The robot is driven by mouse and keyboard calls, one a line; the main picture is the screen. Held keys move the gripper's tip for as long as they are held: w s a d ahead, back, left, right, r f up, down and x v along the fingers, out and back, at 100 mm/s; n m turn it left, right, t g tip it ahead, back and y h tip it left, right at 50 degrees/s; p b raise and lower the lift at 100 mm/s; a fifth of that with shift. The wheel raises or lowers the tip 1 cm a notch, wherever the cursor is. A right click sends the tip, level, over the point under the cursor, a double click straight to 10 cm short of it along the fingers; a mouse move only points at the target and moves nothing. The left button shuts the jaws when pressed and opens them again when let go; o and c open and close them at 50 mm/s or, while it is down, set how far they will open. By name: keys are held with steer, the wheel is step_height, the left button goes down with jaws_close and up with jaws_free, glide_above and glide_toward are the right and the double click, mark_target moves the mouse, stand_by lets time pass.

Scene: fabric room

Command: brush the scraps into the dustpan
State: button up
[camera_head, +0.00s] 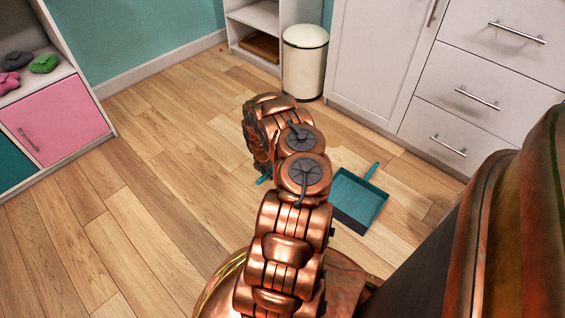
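The teal dustpan (360,199) lies on the wood floor right of my arm, its handle pointing up and right toward the cabinets. My gripper (259,150) is at the far end of my copper arm, left of the dustpan. Its fingers are mostly hidden behind the arm. A small teal piece (263,180) shows just below it, perhaps part of the brush; I cannot tell whether the gripper holds it. I cannot make out any scraps clearly.
A cream bin (305,62) stands against white cabinets (381,52) at the back. A shelf unit with a pink door (58,122) stands at the left. The floor (150,200) between the shelf unit and my arm looks open.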

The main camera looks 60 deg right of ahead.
jaws_close()
stand_by(0.4)
step_height(320, 180, up, 12)
steer(key=p, duration=1.3)
